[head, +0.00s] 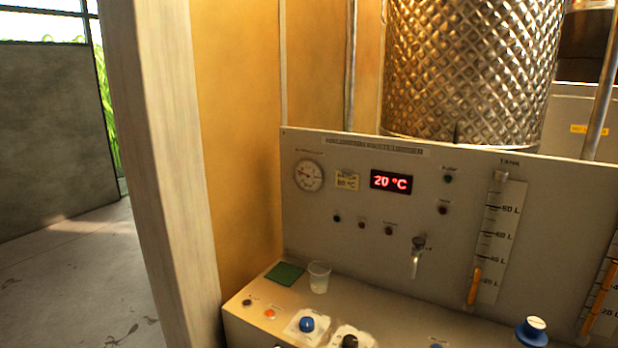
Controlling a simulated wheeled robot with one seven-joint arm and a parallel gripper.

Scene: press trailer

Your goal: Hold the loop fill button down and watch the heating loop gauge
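A grey control panel (430,235) stands upright at the middle and right of the head view. A round white dial gauge (308,175) with a red needle is at its upper left; its label is too small to read. On the shelf in front, a small dark button (247,302) and an orange button (269,314) sit at the left end. A blue knob (307,324) and a black knob (349,341) stand on white plates beside them. I cannot read which one is the loop fill button. My gripper is not in view.
A red display (391,182) reads 20 °C. A clear cup (319,277) and green pad (285,274) rest on the shelf. A small tap (417,258) sticks out from the panel. A dimpled metal tank (470,70) stands behind. A pale post (165,170) rises at left, with open floor beyond.

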